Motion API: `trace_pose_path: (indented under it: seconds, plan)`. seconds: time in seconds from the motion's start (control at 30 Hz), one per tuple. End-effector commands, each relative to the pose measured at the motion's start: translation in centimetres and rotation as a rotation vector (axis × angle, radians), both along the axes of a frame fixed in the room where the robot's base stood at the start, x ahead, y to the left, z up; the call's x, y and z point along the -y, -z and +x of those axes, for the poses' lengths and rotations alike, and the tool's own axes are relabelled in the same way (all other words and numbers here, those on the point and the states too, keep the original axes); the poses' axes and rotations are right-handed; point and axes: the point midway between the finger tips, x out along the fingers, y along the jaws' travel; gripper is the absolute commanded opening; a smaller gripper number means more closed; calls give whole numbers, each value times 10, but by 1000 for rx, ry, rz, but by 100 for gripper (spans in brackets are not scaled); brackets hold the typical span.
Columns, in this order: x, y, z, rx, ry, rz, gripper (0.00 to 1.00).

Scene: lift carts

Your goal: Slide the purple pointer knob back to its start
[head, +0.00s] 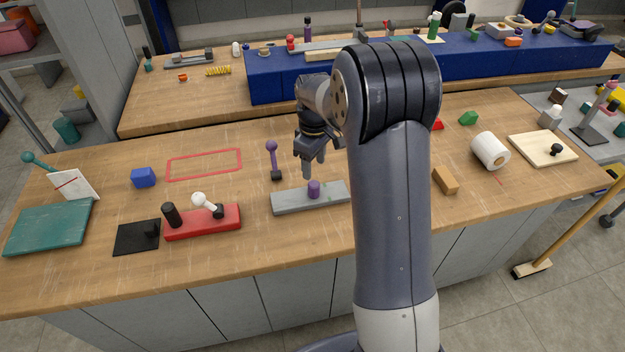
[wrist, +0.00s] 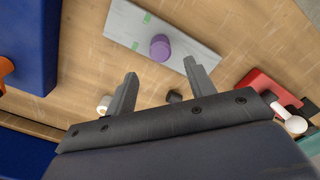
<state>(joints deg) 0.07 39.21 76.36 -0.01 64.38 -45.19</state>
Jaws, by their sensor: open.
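The purple knob (head: 314,188) stands upright on a flat grey board (head: 285,203) on the near wooden bench. In the wrist view the knob (wrist: 160,47) shows from above on the grey board (wrist: 196,60), beside two small green marks. My gripper (head: 308,168) hangs just above and behind the knob, pointing down. In the wrist view my gripper (wrist: 160,72) is open, with nothing between its fingers. The knob shows ahead of the gap between the fingertips.
A red block (head: 222,222) with a white-knobbed lever lies left of the board. A blue cube (head: 143,177) and a red outline (head: 204,163) are farther left.

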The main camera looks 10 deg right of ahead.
Motion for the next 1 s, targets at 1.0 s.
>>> trace_pose_path:
  seconds: [1.0]
  plan:
    - [0,91,-1,-1,2,1,43]
